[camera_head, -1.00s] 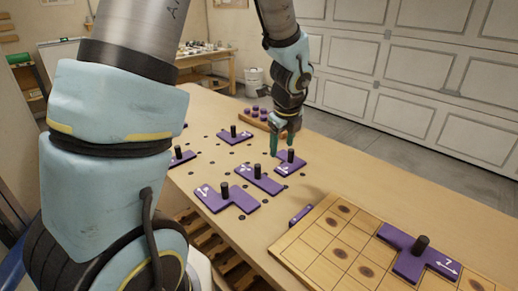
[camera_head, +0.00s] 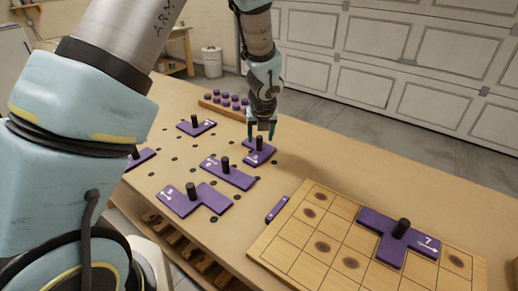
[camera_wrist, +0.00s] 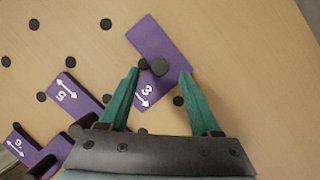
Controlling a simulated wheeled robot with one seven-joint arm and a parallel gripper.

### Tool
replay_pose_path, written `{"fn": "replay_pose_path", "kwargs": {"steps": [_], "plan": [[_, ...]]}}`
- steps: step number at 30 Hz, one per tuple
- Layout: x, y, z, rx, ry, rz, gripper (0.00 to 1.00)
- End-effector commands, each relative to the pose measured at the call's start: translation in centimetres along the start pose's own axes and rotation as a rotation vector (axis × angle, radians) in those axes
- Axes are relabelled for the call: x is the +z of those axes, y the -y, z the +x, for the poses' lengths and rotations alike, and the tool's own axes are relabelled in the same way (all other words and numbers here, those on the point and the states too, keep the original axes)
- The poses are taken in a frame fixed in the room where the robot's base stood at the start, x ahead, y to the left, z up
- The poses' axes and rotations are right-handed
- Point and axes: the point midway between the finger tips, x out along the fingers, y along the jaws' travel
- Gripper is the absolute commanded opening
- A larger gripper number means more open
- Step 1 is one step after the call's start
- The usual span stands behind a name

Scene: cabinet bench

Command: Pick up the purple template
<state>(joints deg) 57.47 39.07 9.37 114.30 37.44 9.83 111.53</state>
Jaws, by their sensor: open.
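Several purple templates with black knobs lie on the wooden bench. My gripper (camera_head: 261,130) is over the one marked 3 (camera_wrist: 160,45), which also shows in the head view (camera_head: 262,157). In the wrist view my open green fingers (camera_wrist: 160,85) point at this template, with its black knob between and just beyond the fingertips. Whether the fingertips are level with the knob I cannot tell. The template marked 5 (camera_wrist: 82,101) lies to the left, and one marked 6 (camera_wrist: 24,146) lies further left. A T-shaped template marked 7 (camera_head: 376,219) sits on the grid board.
The grid board (camera_head: 282,249) is at the front right. A rack of purple cylinders (camera_head: 224,107) stands behind my gripper. A small purple piece (camera_head: 277,209) lies beside the board. Other templates (camera_head: 213,197) lie at left among black dots. Bare bench (camera_head: 330,170) lies to the right.

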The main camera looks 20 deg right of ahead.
Motion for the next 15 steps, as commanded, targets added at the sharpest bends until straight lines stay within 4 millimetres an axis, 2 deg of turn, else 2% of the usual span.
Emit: {"fn": "replay_pose_path", "kwargs": {"steps": [9, 15], "plan": [[0.5, -0.1, 3.6, 0.002, -0.001, 0.001, 0.64], [0.6, -0.1, 4.1, 0.0, 0.001, -0.001, 0.64]]}}
